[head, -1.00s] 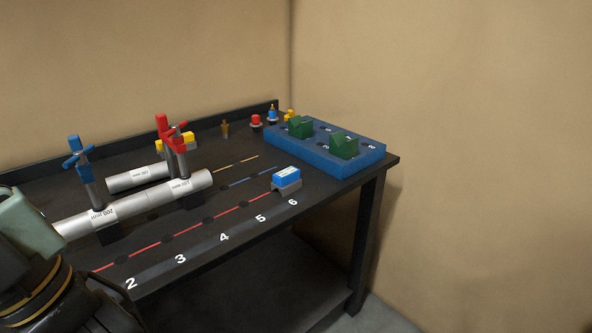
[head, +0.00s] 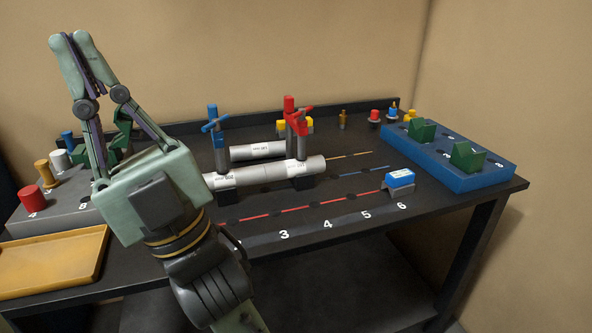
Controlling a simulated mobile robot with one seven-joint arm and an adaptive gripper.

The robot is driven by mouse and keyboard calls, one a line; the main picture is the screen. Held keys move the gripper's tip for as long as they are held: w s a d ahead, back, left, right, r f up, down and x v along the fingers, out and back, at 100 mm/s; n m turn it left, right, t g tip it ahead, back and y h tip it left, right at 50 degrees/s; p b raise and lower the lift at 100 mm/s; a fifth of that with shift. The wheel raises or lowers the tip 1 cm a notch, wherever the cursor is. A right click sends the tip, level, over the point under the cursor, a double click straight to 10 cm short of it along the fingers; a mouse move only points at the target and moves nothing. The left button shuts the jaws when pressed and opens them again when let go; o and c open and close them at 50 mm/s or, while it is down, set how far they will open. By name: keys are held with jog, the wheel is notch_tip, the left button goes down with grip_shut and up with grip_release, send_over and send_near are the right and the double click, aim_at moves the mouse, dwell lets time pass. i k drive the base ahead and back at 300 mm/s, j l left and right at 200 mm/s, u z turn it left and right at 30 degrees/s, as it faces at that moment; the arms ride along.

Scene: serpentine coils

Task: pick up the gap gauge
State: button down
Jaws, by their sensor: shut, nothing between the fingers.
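My gripper (head: 72,38) is at the upper left of the head view, fingers pointing up, shut and empty. It is raised in front of the table's left side, well apart from the objects on the right. No label I can read names the gap gauge. A blue block with a white marking (head: 400,177) sits on a small grey bracket (head: 399,188) near the number 6; I cannot tell whether it is the gauge. Two green pieces (head: 422,131) (head: 467,155) stand on a blue tray (head: 450,176) at the right. My gripper body hides part of the table's left side.
Silver pipes (head: 265,172) lie mid-table under a blue clamp (head: 215,125) and a red clamp (head: 296,121). A grey block (head: 52,218) with coloured cylinders and a yellow tray (head: 52,262) are at left. Small coloured fittings (head: 374,117) stand at the back.

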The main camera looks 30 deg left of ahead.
aim_at(400, 183)
jog(key=i+l+u, duration=0.1)
jog(key=i+u, duration=0.15)
jog(key=i, duration=0.2)
jog(key=i+l+u, duration=0.3)
jog(key=i+j, duration=0.1)
